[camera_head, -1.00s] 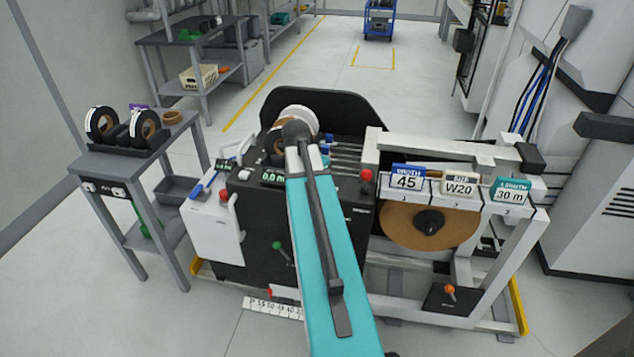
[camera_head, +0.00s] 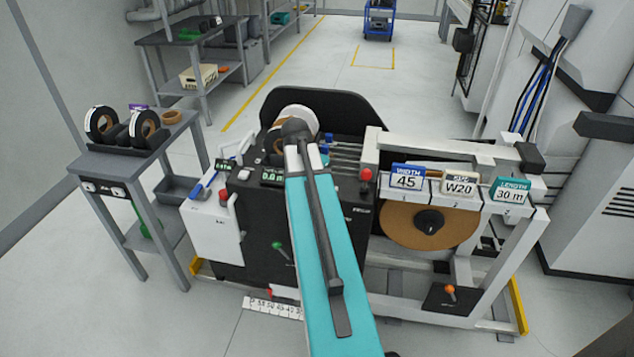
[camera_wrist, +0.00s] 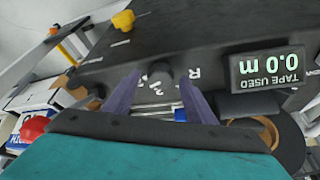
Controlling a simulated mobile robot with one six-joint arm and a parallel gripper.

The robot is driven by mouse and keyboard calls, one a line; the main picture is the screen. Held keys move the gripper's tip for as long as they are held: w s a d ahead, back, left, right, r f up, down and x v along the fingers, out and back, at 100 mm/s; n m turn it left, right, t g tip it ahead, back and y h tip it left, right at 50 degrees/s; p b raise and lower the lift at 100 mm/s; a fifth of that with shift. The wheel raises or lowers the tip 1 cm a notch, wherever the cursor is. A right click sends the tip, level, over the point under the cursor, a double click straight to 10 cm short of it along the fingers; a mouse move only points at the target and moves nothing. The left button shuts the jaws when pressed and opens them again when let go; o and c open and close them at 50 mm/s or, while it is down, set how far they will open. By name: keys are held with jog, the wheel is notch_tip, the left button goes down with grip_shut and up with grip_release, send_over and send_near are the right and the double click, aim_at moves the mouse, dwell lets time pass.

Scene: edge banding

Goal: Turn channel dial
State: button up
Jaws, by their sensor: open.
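The channel dial (camera_wrist: 160,73) is a small dark round knob on a dark panel in the wrist view. White numerals, among them a 3, and a letter R are marked around it. My gripper (camera_wrist: 161,90) is open, its two purple-grey fingers to the left and right of the dial in the picture. I cannot tell whether either finger touches it. In the head view my teal arm covers the middle of the black machine (camera_head: 350,215), and the dial and my fingertips are hidden there.
In the wrist view, a tape display (camera_wrist: 271,67) reading 0.0 m is right of the dial and a yellow knob (camera_wrist: 123,20) is upper left. The head view shows a red button (camera_head: 366,174), a brown roll (camera_head: 405,222) and a side table with black rolls (camera_head: 101,123).

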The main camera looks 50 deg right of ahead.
jog(key=b+v, duration=0.1)
jog(key=v, duration=1.2)
jog(key=shift+r, duration=0.25)
dwell(0.4)
jog(key=a+f+n+g+y, duration=0.1)
jog(key=a+f+n, duration=0.1)
jog(key=a+f, duration=0.65)
jog(key=a+f+n+g+y, duration=0.1)
jog(key=a+f, duration=0.5)
jog(key=f, duration=0.6)
jog(key=a+f+n+g+y, duration=0.1)
jog(key=a+f+n+g, duration=0.1)
jog(key=a+f, duration=0.65)
jog(key=s+a+f+n+g, duration=0.1)
jog(key=s+a+f+n, duration=0.4)
jog(key=s+a+f, duration=0.3)
jog(key=s+a+f+n+g+y, duration=0.1)
jog(key=s+a+f+n, duration=0.5)
jog(key=s+f, duration=0.9)
jog(key=shift+s+a+f+y, duration=0.3)
jog(key=shift+a+f, duration=0.9)
jog(key=shift+f, duration=0.45)
